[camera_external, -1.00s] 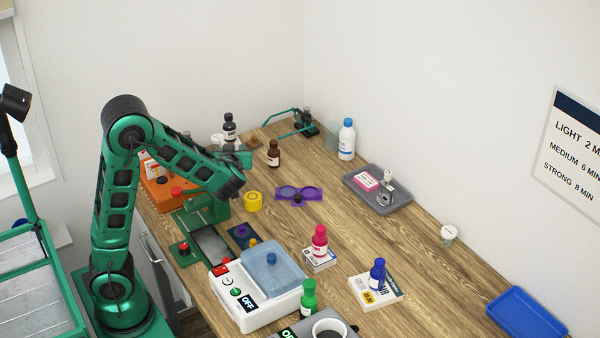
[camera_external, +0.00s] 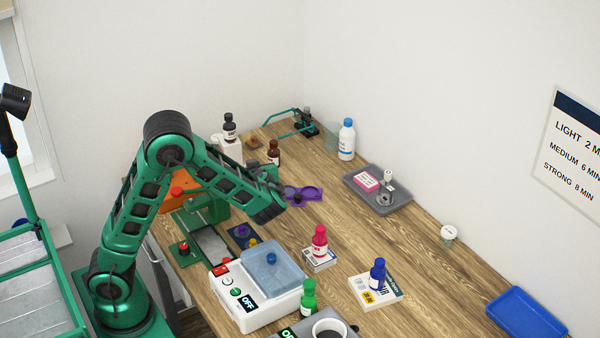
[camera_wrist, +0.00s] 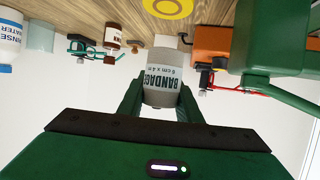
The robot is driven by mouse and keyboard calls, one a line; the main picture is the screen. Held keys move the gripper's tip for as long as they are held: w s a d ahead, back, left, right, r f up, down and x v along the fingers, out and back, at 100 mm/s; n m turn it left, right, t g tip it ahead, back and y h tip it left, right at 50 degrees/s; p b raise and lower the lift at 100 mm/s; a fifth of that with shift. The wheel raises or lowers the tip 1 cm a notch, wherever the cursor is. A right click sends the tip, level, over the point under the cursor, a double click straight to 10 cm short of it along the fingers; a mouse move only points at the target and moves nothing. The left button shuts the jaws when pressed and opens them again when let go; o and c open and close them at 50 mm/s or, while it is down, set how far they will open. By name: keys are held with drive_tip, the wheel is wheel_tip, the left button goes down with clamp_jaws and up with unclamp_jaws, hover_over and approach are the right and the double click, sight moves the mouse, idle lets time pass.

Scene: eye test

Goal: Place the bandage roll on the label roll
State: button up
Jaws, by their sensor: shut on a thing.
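The bandage roll (camera_wrist: 162,83), white and grey with dark print, is between the fingers of my gripper (camera_wrist: 160,98) in the wrist view. My gripper is shut on it and holds it clear of the table. A yellow ring-shaped roll (camera_wrist: 168,7), apparently the label roll, lies on the table at the top edge of the wrist view, partly cut off and apart from the bandage roll. In the external view my arm hides the yellow roll, and I cannot make out the bandage roll there.
A purple two-ring holder (camera_external: 304,194) lies just right of my arm. A brown bottle (camera_external: 274,152) stands behind it. A grey tray (camera_external: 399,208) with small items is further right. An orange box (camera_external: 176,197) and green device are left.

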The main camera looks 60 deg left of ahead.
drive_tip(key=shift+w+d+f, duration=0.15)
drive_tip(key=shift+d+f, duration=0.05)
drive_tip(key=shift+f, duration=1)
drive_tip(key=shift+w+d+f, duration=0.15)
drive_tip(key=shift+f, duration=1)
drive_tip(key=o, duration=1)
drive_tip(key=v, duration=1.2)
